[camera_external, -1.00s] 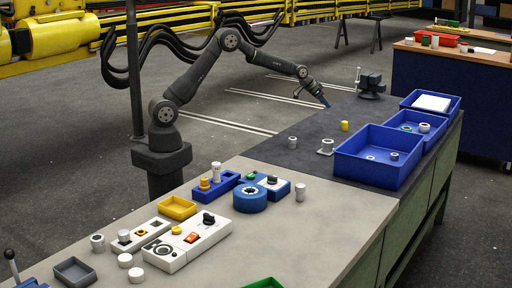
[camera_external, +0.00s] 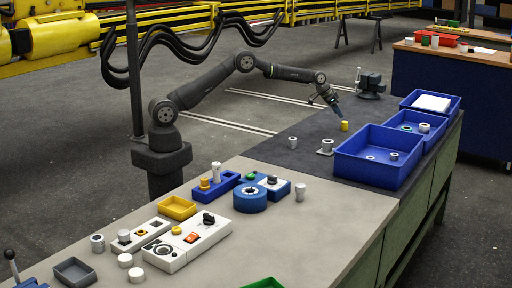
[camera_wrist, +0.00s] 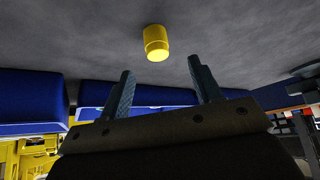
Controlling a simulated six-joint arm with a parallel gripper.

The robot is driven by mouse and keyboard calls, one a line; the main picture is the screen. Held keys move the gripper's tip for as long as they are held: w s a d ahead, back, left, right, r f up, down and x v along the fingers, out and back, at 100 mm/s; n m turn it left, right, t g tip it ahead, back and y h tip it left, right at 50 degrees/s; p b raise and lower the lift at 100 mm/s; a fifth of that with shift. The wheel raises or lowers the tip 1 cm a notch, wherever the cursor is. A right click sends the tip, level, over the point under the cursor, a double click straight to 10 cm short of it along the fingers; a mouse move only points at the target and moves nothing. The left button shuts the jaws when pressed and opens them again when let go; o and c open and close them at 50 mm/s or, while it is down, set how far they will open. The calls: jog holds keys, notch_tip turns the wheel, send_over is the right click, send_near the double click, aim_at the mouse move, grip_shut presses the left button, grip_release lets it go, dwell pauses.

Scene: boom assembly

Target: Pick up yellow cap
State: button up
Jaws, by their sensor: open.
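The yellow cap (camera_external: 344,126) stands on the dark part of the workbench, left of the large blue bin. It also shows in the wrist view (camera_wrist: 157,43), beyond the fingertips and roughly between their lines. My gripper (camera_external: 340,114) is just above the cap in the external view and points down toward it. In the wrist view its two fingers (camera_wrist: 160,72) are spread apart with nothing between them. I cannot tell whether a fingertip touches the cap, but in the wrist view they look apart.
The large blue bin (camera_external: 346,165) stands right of the cap, with smaller blue bins behind it. A vise (camera_external: 371,84) sits at the bench's far edge. Grey metal parts (camera_external: 326,147) stand nearer on the dark mat. The mat left of the cap is mostly clear.

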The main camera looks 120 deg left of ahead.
aim_at(343, 122)
jog(key=shift+x, duration=1.25)
jog(key=x, duration=0.3)
jog(key=shift+d+f, duration=0.15)
jog(key=shift+d, duration=0.15)
jog(key=shift+x, duration=1)
jog(key=c, duration=1)
jog(key=shift+c, duration=0.2)
